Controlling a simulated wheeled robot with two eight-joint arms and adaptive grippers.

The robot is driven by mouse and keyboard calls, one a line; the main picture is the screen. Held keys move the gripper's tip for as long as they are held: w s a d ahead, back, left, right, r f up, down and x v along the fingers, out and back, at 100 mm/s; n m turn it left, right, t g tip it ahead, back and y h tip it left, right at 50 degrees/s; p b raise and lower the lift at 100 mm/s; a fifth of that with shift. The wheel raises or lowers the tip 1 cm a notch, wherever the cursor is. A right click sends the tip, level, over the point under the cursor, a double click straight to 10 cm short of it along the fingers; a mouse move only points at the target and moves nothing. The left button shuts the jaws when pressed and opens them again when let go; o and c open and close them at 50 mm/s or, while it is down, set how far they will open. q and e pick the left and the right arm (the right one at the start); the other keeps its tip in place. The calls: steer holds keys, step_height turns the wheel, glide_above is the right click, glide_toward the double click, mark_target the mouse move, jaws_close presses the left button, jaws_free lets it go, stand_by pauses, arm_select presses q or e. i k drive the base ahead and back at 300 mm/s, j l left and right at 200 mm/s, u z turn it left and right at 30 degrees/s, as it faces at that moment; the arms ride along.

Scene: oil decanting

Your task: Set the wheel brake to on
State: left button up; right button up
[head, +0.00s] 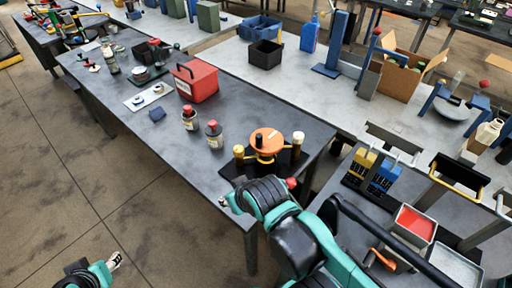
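No part in view is clearly marked as the wheel brake. An orange lever (382,260) sits low at the right, beside a black rail (390,235); whether it is the brake I cannot tell. An orange round wheel (266,140) stands on a black base at the near end of the dark table. My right arm reaches up from the bottom; its small gripper tip (223,201) is apart from the orange lever, near the table's front edge. My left gripper (114,261) is low at the bottom left, over bare floor. Both grippers are too small to read their opening.
Yellow and blue items (372,172), a red-filled tray (414,226) and a grey tray (455,268) crowd the right. Floor at left is clear.

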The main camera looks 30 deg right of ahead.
mark_target(292, 183)
steer(key=k+j+z, duration=0.1)
steer(key=z, duration=0.4)
steer(key=l+z, duration=0.15)
steer(key=z, duration=0.35)
steer(key=i+l+z, duration=0.1)
steer(key=z, duration=0.35)
